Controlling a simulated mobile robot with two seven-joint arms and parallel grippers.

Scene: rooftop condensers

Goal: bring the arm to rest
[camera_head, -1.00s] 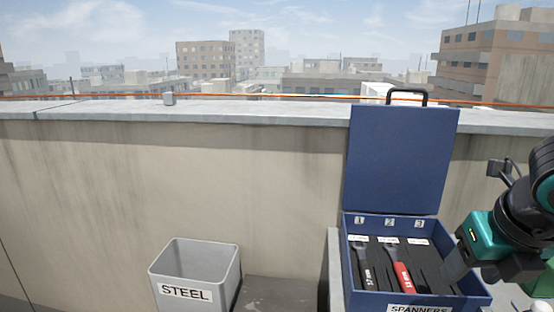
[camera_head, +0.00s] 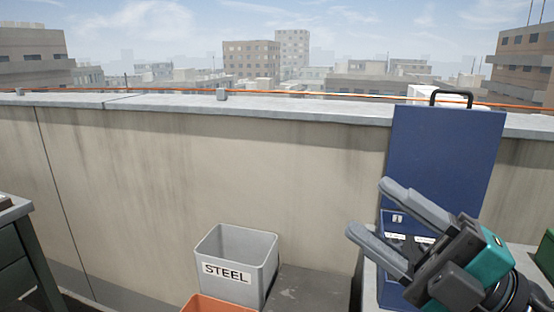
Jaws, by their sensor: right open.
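My right gripper (camera_head: 376,209) reaches in from the lower right with its two grey fingers spread apart, pointing up and left. Nothing shows between the fingers. It stands in front of the blue spanner case (camera_head: 440,150), whose lid is raised. The gripper hides most of the case's tray and its spanners; a slot label and small parts of the tray show. My left gripper is not in view.
A grey bin marked STEEL (camera_head: 262,278) stands left of the case, with an orange bin (camera_head: 205,303) partly in view before it. A dark green cabinet (camera_head: 20,262) is at the left edge. A parapet wall (camera_head: 130,180) runs behind; the space before it at left centre is clear.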

